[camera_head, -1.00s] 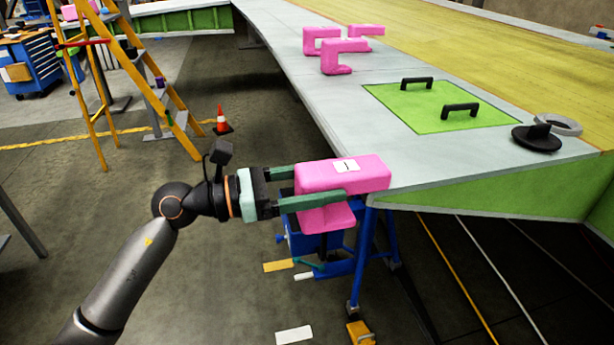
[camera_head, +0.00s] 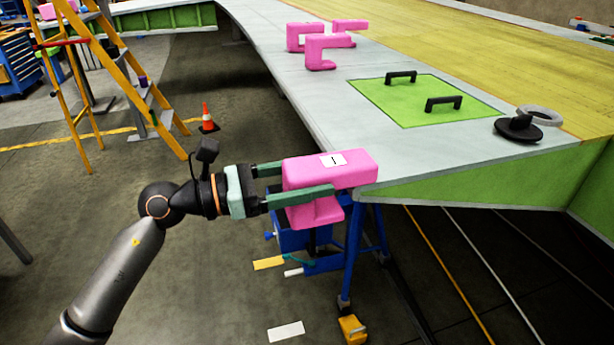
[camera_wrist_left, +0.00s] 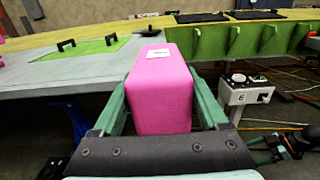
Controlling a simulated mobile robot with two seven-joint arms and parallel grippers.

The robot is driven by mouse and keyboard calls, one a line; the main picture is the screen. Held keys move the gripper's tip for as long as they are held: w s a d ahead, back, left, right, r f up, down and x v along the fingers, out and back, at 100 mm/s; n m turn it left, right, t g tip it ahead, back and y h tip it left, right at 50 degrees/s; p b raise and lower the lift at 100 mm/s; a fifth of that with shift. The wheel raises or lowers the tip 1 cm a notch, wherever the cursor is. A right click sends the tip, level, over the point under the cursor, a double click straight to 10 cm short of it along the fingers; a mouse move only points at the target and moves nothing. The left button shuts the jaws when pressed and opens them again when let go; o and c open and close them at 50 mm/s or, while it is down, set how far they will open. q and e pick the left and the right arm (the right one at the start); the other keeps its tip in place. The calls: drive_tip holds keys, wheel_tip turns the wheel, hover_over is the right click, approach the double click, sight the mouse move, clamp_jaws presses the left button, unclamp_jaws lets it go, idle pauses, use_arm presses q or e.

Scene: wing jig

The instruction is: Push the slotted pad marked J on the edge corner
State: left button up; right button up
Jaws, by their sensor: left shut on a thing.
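The pink slotted pad (camera_head: 330,172) carries a white label with a dark mark that I cannot read for certain. My left gripper (camera_head: 302,183) is shut on this pad, with one green finger on each side. The pad is at the near corner of the wing panel (camera_head: 420,165), its right end over the corner in the head view. How far the slot is on the edge is hidden. In the left wrist view the pad (camera_wrist_left: 162,90) fills the space between the fingers, with the panel beyond it.
Several other pink pads (camera_head: 320,50) sit along the panel's far left edge. A green hatch (camera_head: 420,100) with two black handles, a black suction-cup-like thing (camera_head: 518,129) and a grey ring (camera_head: 541,115) are on top. A blue stand (camera_head: 352,250) is below the corner.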

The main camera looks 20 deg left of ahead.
use_arm(q)
drive_tip(key=shift+w+d, duration=0.15)
drive_tip(key=shift+f+p+x, duration=0.1)
drive_tip(key=shift+p+x, duration=0.4)
drive_tip(key=shift+x, duration=1)
drive_tip(key=shift+f+p+x, duration=0.15)
drive_tip(key=shift+p+x, duration=0.3)
drive_tip(key=shift+x, duration=1.05)
drive_tip(key=o, duration=1.4)
drive_tip(key=shift+d, duration=0.1)
drive_tip(key=shift+o, duration=0.2)
